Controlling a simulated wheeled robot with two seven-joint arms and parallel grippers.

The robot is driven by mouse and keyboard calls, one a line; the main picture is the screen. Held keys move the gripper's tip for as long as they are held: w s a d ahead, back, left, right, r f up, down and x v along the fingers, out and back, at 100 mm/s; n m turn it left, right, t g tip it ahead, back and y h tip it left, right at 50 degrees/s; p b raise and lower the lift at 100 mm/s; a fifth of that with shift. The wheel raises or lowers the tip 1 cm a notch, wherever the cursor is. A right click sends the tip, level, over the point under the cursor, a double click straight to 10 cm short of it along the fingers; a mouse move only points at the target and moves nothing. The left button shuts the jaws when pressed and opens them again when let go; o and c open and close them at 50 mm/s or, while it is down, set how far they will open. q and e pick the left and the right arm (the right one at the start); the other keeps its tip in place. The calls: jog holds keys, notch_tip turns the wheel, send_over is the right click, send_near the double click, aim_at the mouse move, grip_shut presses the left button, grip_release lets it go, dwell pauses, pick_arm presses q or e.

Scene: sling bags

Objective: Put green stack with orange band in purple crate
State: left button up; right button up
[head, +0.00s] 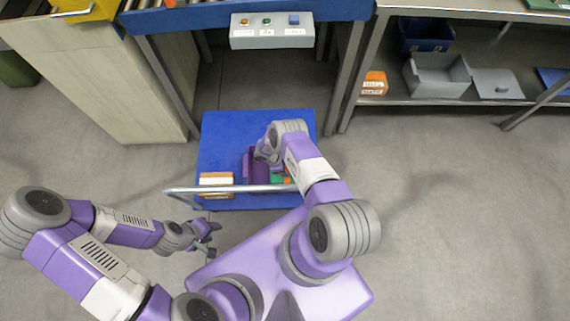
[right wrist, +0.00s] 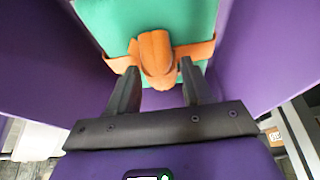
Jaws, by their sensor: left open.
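The green stack (right wrist: 195,20) with its orange band (right wrist: 155,58) lies between the purple walls of the purple crate (right wrist: 265,60) in the right wrist view. In the head view the crate (head: 250,165) stands on a blue cart, and a bit of the stack (head: 276,178) shows beside my right arm. My right gripper (right wrist: 160,66) is open at the crate, its fingertips on either side of the band's bunched loop, with small gaps. In the head view my arm partly hides crate and stack.
The blue cart (head: 225,135) has a metal handle bar (head: 225,189) at its near edge. An orange-and-white labelled box (head: 216,180) sits on its left. Floor right of the cart is clear.

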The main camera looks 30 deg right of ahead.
jog(key=shift+o, duration=0.7)
jog(key=shift+r, duration=0.1)
jog(key=p+v, duration=0.4)
jog(key=v, duration=0.8)
